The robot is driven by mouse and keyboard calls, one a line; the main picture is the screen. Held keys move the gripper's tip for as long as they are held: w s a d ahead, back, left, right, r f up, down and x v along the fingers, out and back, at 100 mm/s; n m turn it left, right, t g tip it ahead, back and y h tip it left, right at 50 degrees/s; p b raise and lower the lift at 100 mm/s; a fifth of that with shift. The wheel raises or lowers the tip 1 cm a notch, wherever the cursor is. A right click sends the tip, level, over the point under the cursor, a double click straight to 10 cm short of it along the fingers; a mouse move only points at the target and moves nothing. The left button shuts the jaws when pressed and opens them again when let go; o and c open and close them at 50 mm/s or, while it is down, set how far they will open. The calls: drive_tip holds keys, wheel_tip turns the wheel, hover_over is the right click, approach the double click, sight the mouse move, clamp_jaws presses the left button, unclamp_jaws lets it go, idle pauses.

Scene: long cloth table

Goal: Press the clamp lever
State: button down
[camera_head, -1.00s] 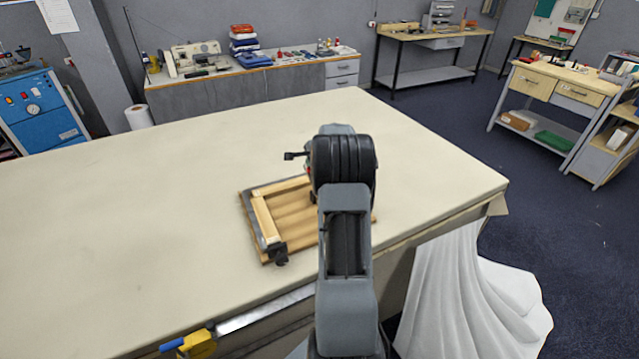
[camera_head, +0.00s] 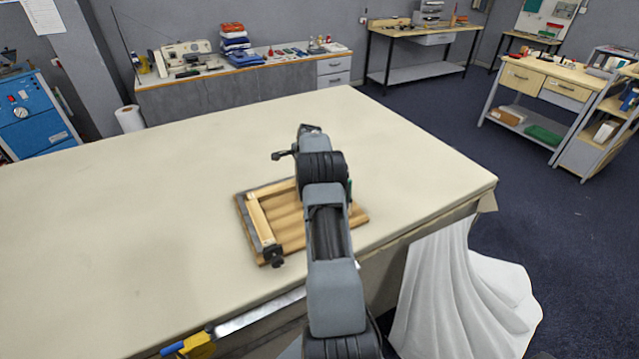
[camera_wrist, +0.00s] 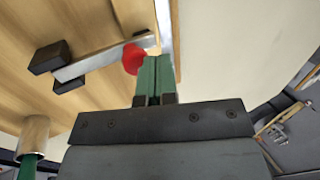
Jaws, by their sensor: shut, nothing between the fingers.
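A wooden fixture board (camera_head: 290,217) with raised light wood strips lies on the table near its front edge. In the wrist view, the board (camera_wrist: 100,20) fills the upper left. A grey metal bar (camera_wrist: 100,59) with black end pieces crosses it. A red rounded part (camera_wrist: 134,58), probably the clamp lever's tip, lies right beside the green fingertips of my gripper (camera_wrist: 152,70). The fingers are together and empty; I cannot tell whether they touch the red part. In the head view my arm hides most of the gripper and the lever.
A black clamp piece (camera_head: 272,254) sits at the fixture's front left corner, and another black part (camera_head: 283,155) sticks out behind it. The cloth table (camera_head: 110,240) is bare to the left. A yellow and blue tool (camera_head: 195,346) is at its front edge.

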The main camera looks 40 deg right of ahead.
drive_tip(key=shift+f, duration=0.25)
drive_tip(key=shift+w+d+f+p, duration=0.1)
drive_tip(key=shift+w+f+p, duration=0.1)
drive_tip(key=shift+w+p, duration=0.1)
drive_tip(key=shift+s+r, duration=0.1)
idle(0.4)
drive_tip(key=b+v, duration=0.3)
drive_tip(key=v, duration=1)
drive_tip(key=shift+s+r, duration=0.2)
drive_tip(key=shift+s, duration=0.05)
